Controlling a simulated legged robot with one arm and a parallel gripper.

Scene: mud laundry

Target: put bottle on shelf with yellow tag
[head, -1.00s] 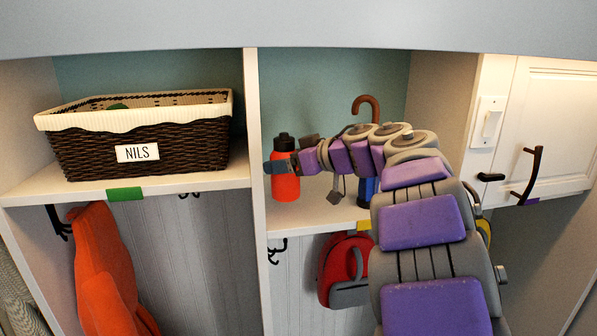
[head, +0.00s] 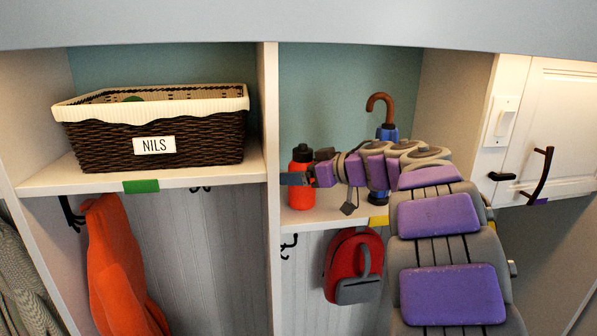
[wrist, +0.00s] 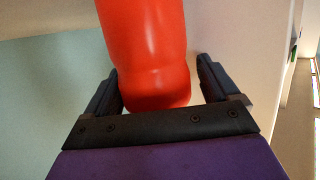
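A red bottle (head: 299,198) with a black cap stands upright at the left end of the middle shelf (head: 330,216), which has a yellow tag (head: 378,221) on its front edge. My gripper (head: 291,179) is in front of the bottle and covers part of it. In the wrist view, the fingers of my gripper (wrist: 160,85) are spread, with the red bottle (wrist: 148,45) between or just beyond them. A gap shows beside the right finger. Whether the left finger touches the bottle cannot be told.
A blue object (head: 387,133), partly hidden by my arm, and a brown hooked handle (head: 381,99) are on the same shelf. A divider (head: 270,150) is left of the bottle. A basket (head: 152,145) labelled NILS sits on the green-tagged shelf. A red backpack (head: 352,268) hangs below.

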